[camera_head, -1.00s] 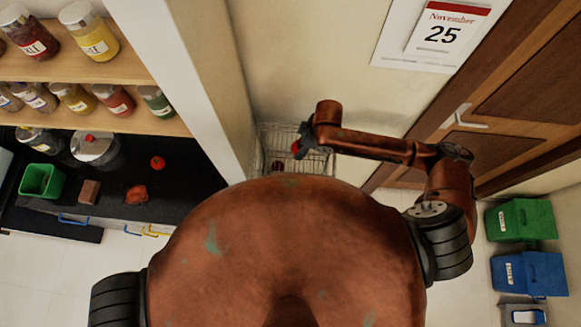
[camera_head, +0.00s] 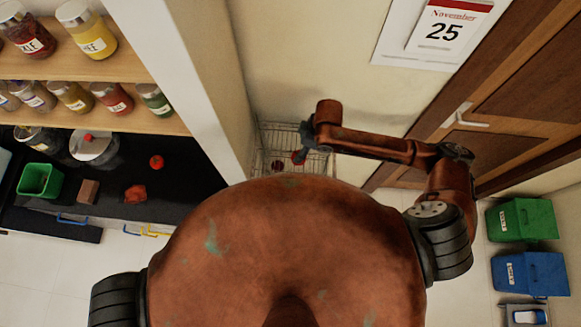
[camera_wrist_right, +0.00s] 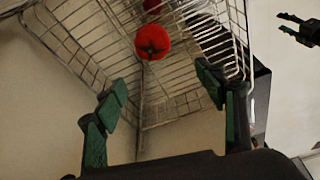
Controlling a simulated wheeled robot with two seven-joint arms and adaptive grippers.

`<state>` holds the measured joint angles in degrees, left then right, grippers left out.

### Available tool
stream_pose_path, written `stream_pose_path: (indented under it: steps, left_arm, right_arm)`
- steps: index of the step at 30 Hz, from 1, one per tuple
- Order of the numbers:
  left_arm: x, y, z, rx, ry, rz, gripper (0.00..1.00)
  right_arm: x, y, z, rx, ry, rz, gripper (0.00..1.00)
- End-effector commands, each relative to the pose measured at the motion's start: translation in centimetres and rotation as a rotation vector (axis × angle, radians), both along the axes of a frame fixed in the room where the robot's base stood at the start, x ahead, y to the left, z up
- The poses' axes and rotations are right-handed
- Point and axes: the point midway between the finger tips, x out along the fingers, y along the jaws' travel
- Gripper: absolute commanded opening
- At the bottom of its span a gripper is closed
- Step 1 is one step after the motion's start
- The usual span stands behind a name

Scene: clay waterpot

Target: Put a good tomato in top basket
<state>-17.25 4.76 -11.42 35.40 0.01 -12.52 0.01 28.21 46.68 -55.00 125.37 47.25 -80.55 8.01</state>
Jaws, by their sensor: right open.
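A red tomato (camera_head: 298,157) is inside the wire basket (camera_head: 262,140) by the wall; it also shows in the right wrist view (camera_wrist_right: 152,42), apart from both fingers. A darker red round thing (camera_head: 277,165) lies beside it in the basket, partly cut off in the wrist view (camera_wrist_right: 152,6). My right gripper (camera_head: 306,142) is at the basket. Its fingers (camera_wrist_right: 160,98) are spread with nothing between them. Another red tomato (camera_head: 157,162) sits on the black counter. A dark claw-like shape (camera_wrist_right: 300,30), perhaps my left gripper, shows at the wrist view's right edge.
The black counter (camera_head: 190,185) holds a green bin (camera_head: 40,181), a brown block (camera_head: 88,191), a crumpled reddish lump (camera_head: 135,194) and a lidded pot (camera_head: 93,147). Shelves of jars are above. A white partition (camera_head: 185,80) stands between the counter and the basket.

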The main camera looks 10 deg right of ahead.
Motion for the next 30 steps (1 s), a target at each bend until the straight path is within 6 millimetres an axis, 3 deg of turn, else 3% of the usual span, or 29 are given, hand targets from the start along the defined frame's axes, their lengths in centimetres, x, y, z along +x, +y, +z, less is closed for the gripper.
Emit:
stream_pose_path:
  steps: [5,18,24,30]
  left_arm:
    - [0.1,-0.1,0.0,-0.001,-0.001,0.0,0.4]
    - [0.2,-0.3,0.0,-0.003,-0.002,0.0,0.4]
    - [0.2,-0.3,0.0,-0.003,-0.002,0.0,0.4]
    - [0.2,-0.3,0.0,-0.003,-0.002,0.0,0.4]
  right_arm:
    - [0.0,-0.4,1.9,0.001,-0.005,0.001,0.64]
    - [-1.1,-2.5,10.0,-0.001,-0.005,0.0,0.64]
    - [-1.4,-2.8,11.4,0.0,-0.002,-0.001,0.64]
    - [-1.4,-2.8,11.5,0.0,-0.001,0.0,0.64]
